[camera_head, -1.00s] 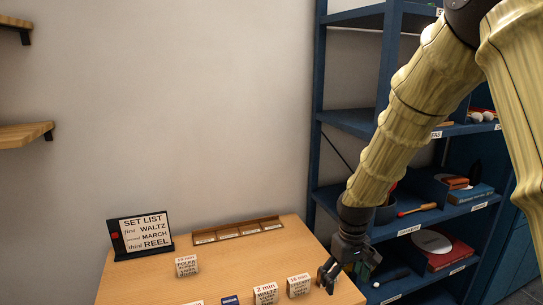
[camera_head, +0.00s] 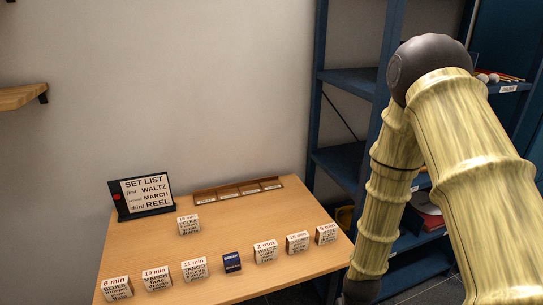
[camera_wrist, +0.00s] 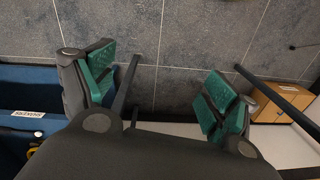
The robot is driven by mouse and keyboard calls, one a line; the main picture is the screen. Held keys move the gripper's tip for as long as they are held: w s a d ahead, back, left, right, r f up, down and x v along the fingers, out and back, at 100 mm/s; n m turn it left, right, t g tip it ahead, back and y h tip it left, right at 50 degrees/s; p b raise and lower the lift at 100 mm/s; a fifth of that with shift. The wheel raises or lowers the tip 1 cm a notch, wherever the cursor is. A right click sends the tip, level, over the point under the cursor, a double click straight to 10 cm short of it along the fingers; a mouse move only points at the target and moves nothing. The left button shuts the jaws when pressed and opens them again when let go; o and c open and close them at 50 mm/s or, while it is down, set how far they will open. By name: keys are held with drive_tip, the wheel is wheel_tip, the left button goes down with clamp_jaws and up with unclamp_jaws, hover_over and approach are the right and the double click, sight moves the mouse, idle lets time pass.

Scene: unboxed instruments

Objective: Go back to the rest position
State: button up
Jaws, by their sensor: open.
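My gripper (camera_wrist: 165,95) shows in the wrist view with its two green-padded fingers wide apart and nothing between them. Grey floor tiles lie beyond it. In the head view my arm hangs down at the right, and the gripper itself is out of that picture, below the lower edge.
A wooden table (camera_head: 215,224) bears several labelled blocks, a dark blue block (camera_head: 232,262), a set list sign (camera_head: 145,195) and a slotted wooden tray (camera_head: 238,190). A blue shelf unit (camera_head: 347,77) stands at the right, behind my arm. A wooden wall shelf (camera_head: 20,98) is at left.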

drive_tip(key=s+d+f+m, duration=0.1)
drive_tip(key=s+f, duration=0.4)
drive_tip(key=s, duration=0.5)
drive_tip(key=s+d+f+m, duration=0.1)
drive_tip(key=s+f, duration=0.5)
drive_tip(key=s, duration=0.5)
drive_tip(key=shift+s, duration=0.3)
